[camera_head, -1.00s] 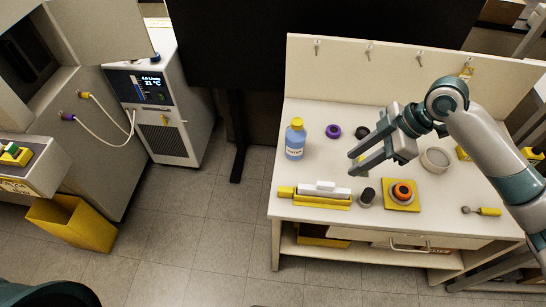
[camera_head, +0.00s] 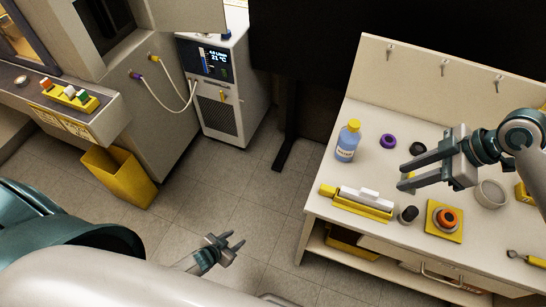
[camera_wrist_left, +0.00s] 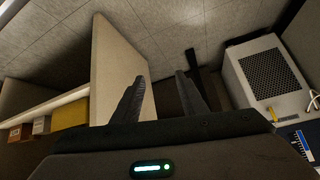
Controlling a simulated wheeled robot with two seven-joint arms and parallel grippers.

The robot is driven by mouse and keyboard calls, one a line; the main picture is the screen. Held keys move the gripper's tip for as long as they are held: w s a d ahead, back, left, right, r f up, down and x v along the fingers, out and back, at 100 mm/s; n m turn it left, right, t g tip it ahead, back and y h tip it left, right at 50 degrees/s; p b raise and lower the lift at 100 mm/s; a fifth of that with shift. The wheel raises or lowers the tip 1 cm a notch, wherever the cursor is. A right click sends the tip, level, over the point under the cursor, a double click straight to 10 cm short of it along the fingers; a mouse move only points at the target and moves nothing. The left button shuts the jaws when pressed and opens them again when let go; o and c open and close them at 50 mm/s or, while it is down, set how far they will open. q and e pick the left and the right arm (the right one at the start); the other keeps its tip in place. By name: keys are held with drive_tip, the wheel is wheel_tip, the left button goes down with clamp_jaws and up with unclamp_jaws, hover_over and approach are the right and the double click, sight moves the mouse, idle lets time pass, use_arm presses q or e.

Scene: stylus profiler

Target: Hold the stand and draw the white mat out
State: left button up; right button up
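On the bench, a dark grey round stand with an orange ring (camera_head: 446,217) sits on a square yellow mat (camera_head: 443,234). The mat under it looks yellow; I make out no white mat. My right gripper (camera_head: 404,176) is open and empty, its two fingers pointing left above the bench, behind and left of the stand. My left gripper (camera_head: 228,240) is open and empty over the floor, left of the bench and well apart from the stand.
A blue bottle (camera_head: 347,143), purple ring (camera_head: 388,141), yellow-and-white holder (camera_head: 356,203), dark cylinder (camera_head: 408,215) and grey bowl (camera_head: 490,194) stand around on the bench (camera_head: 330,170). A chiller (camera_head: 222,85) and yellow bin (camera_head: 121,178) are left. Floor between is clear.

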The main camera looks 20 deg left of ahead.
sight(324, 188)
use_arm(q)
drive_tip(key=w+d+r+m+t+h, duration=0.2)
drive_tip(key=w+d+r+m+h, duration=0.15)
drive_tip(key=w+r, duration=0.8)
drive_tip(key=w+d+r+m+t+h, duration=0.1)
drive_tip(key=w+d+r+m+h, duration=0.3)
drive_tip(key=w+r, duration=0.75)
drive_tip(key=s+d+r+m+g+h, duration=0.1)
drive_tip(key=s+r+m+g+h, duration=0.1)
drive_tip(key=r, duration=0.7)
drive_tip(key=s+d+r+m+g+h, duration=0.1)
drive_tip(key=s+r+m+g+h, duration=0.1)
drive_tip(key=s+r+m+g, duration=0.3)
wheel_tip(324, 188, up, 5)
drive_tip(key=s+g, duration=0.1)
drive_tip(key=g, duration=0.3)
drive_tip(key=shift+d, duration=0.4)
drive_tip(key=shift+d+h, duration=0.1)
drive_tip(key=shift+h, duration=0.15)
drive_tip(key=x, duration=1.7)
drive_tip(key=shift+s+d, duration=0.15)
drive_tip(key=shift+s, duration=0.15)
